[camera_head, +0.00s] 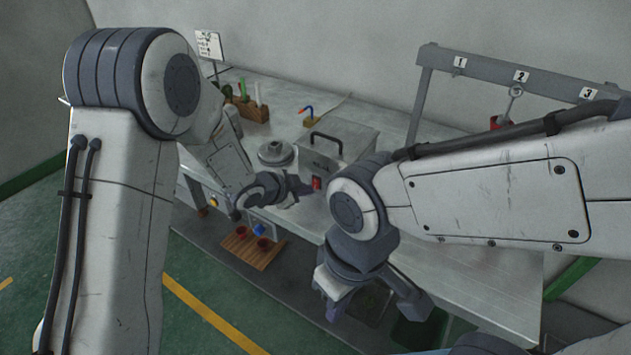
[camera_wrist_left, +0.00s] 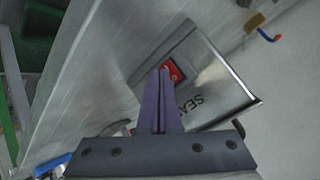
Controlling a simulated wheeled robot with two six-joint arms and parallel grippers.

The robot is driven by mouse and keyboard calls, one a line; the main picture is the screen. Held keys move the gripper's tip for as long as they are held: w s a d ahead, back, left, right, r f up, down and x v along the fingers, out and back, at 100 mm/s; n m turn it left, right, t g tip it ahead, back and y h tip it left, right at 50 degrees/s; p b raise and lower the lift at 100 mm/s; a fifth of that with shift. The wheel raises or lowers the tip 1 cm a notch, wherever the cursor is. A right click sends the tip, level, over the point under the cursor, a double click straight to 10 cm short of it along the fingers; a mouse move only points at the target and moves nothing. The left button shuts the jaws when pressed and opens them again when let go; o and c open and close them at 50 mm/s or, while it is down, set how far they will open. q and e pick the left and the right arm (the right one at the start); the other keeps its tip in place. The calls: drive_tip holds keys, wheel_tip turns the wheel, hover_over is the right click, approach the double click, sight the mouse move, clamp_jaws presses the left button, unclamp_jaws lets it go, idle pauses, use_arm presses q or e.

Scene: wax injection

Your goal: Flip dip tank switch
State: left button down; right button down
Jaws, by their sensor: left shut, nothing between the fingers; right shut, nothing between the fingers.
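The dip tank (camera_head: 335,152) is a metal box with a dark handle on its lid, standing on the bench. Its red switch (camera_head: 316,183) is on the front face, and the switch also shows in the left wrist view (camera_wrist_left: 174,71). My left gripper (camera_head: 306,188) is shut and empty, in front of that face. In the left wrist view its fingertips (camera_wrist_left: 164,72) are right at the switch and hide part of it; I cannot tell whether they touch. My right gripper (camera_head: 414,302) is shut and empty, low near the bench's front side.
A round metal part (camera_head: 276,152) stands left of the tank. A rack with numbered hooks (camera_head: 490,68) stands at the back right. A wooden tray (camera_head: 252,250) with small cups is below the bench top. The bench top right of the tank is partly hidden by my right arm.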

use_arm(q)
drive_tip(key=shift+s+a+f+b, duration=0.15)
drive_tip(key=shift+s+a+b, duration=0.2)
drive_tip(key=shift+s+a, duration=0.5)
drive_tip(key=shift+s+a+f+b, duration=0.15)
drive_tip(key=shift+s+a+b, duration=0.3)
drive_tip(key=shift+s, duration=0.6)
drive_tip(key=shift+a, duration=0.1)
drive_tip(key=shift+s+r, duration=0.1)
drive_tip(key=shift+r, duration=0.2)
drive_tip(key=s+a+r+n+g+y+p, duration=0.1)
drive_tip(key=s+r+n+g+y, duration=0.1)
drive_tip(key=s, duration=0.8)
drive_tip(key=s+a+r+n+g+y+p, duration=0.1)
drive_tip(key=s+r+n+g, duration=0.2)
drive_tip(key=s, duration=0.7)
drive_tip(key=s+a+r+n+g+y+p, duration=0.1)
drive_tip(key=s+r, duration=0.4)
drive_tip(key=s, duration=0.5)
drive_tip(key=shift+a+r+n+g+y, duration=0.15)
drive_tip(key=shift+r+n+g+y, duration=0.15)
drive_tip(key=shift+n+g+y, duration=0.7)
